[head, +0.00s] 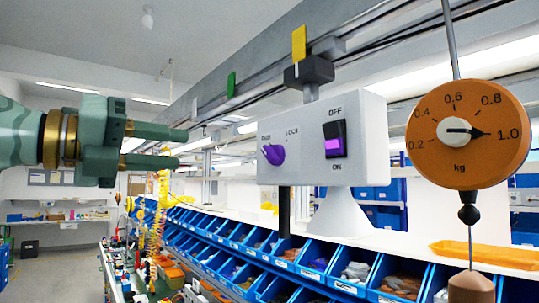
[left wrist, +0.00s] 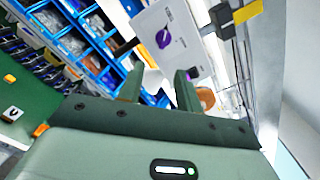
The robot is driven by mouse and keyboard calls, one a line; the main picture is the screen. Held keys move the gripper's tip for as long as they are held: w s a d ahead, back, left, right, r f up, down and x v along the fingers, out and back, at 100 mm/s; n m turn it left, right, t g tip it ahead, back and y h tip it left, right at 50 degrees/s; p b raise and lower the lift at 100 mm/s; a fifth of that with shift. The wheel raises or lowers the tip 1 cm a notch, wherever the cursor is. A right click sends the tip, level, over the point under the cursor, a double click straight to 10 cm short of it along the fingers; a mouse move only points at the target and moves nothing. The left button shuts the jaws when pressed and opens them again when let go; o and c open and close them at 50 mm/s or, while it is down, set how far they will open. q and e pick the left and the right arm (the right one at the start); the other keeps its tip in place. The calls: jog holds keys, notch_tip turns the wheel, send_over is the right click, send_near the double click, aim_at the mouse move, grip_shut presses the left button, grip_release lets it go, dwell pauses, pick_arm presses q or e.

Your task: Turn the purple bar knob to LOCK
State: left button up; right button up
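The purple bar knob (head: 273,154) is on the front of a white box (head: 300,180), left of a rocker switch. Its narrow end points up and left, toward a small label that I cannot read surely. The LOCK label (head: 292,132) is up and right of the knob. My left gripper (head: 184,148) is left of the box, its two fingers apart and empty, pointing at the knob with a clear gap between. In the left wrist view the knob (left wrist: 163,38) shows beyond the open fingers (left wrist: 160,88). My right gripper is not in view.
A rocker switch (head: 335,139) marked OFF and ON sits right of the knob. An orange dial scale (head: 468,155) marked kg hangs at the right. A dark clamp (head: 308,71) is above the box. Blue bins (head: 345,281) line the shelf below. Space left of the box is free.

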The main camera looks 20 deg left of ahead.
pick_arm(q)
jog(key=w+d, duration=0.1)
jog(key=p, duration=0.3)
send_near(267, 155)
jog(key=x, duration=0.2)
jog(key=p+x, duration=0.2)
jog(key=x, duration=0.3)
jog(key=shift+w, duration=0.3)
jog(key=shift+w+d, duration=0.35)
jog(key=shift+d, duration=0.15)
jog(key=shift+a, duration=0.2)
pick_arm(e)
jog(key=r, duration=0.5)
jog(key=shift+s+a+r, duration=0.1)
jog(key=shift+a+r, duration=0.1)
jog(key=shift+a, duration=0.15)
pick_arm(q)
jog(key=c, duration=0.7)
grip_shut()
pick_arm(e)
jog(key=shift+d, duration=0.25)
